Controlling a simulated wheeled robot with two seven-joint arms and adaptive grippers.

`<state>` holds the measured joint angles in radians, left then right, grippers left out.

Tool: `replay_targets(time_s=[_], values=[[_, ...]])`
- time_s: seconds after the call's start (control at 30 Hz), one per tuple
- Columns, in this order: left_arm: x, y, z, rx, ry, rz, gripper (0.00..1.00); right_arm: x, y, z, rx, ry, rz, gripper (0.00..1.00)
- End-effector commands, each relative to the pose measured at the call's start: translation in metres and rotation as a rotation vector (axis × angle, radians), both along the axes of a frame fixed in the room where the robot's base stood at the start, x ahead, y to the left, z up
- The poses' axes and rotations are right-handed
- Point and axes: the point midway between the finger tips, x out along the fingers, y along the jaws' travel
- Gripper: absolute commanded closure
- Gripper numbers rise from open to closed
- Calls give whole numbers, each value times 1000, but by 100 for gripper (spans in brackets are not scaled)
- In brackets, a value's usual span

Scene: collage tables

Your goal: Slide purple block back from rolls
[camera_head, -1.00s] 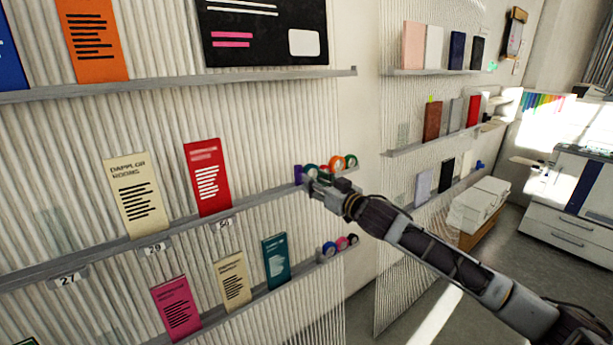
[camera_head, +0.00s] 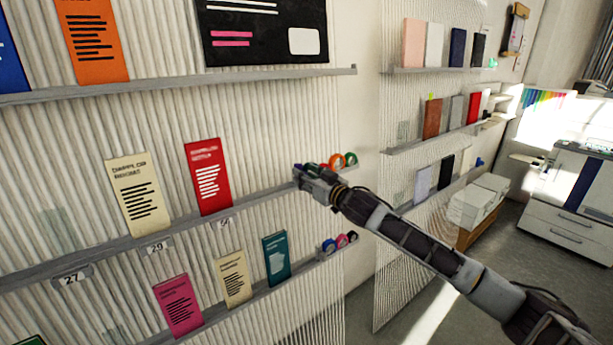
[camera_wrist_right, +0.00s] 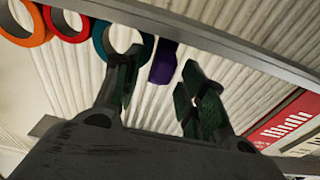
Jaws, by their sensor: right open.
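The purple block (camera_wrist_right: 163,62) stands on the shelf beside a teal tape roll (camera_wrist_right: 123,40) in the right wrist view. My right gripper (camera_wrist_right: 160,82) is open, with one finger on each side of the block in that picture. The finger on the roll side overlaps the teal roll; I cannot tell whether it touches. In the head view my right gripper (camera_head: 299,176) is at the end of the middle shelf and hides nearly all of the block. My left gripper is not in view.
A red tape roll (camera_wrist_right: 68,22) and an orange roll (camera_wrist_right: 22,20) stand beyond the teal one. A red booklet (camera_head: 208,177) stands on the same shelf, left of my gripper. The grey shelf (camera_head: 255,203) is bare between them. More rolls (camera_head: 340,242) sit on the shelf below.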

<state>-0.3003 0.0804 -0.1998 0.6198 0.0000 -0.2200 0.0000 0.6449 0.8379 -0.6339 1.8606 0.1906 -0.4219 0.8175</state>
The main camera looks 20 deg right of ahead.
Motion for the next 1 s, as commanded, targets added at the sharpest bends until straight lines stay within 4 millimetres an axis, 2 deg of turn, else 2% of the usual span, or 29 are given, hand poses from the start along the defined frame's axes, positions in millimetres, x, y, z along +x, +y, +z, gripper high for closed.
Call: replay_targets(time_s=[0.03, 0.37, 0.67, 1.0], values=[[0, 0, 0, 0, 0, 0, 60, 0, 0, 0, 0, 0, 0, 59], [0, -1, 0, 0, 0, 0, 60, 0, 0, 0, 0, 0, 0, 100], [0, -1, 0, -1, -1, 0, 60, -1, 1, 0, 0, 0, 1, 100], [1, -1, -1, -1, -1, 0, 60, -9, 26, -1, 3, 1, 4, 100]])
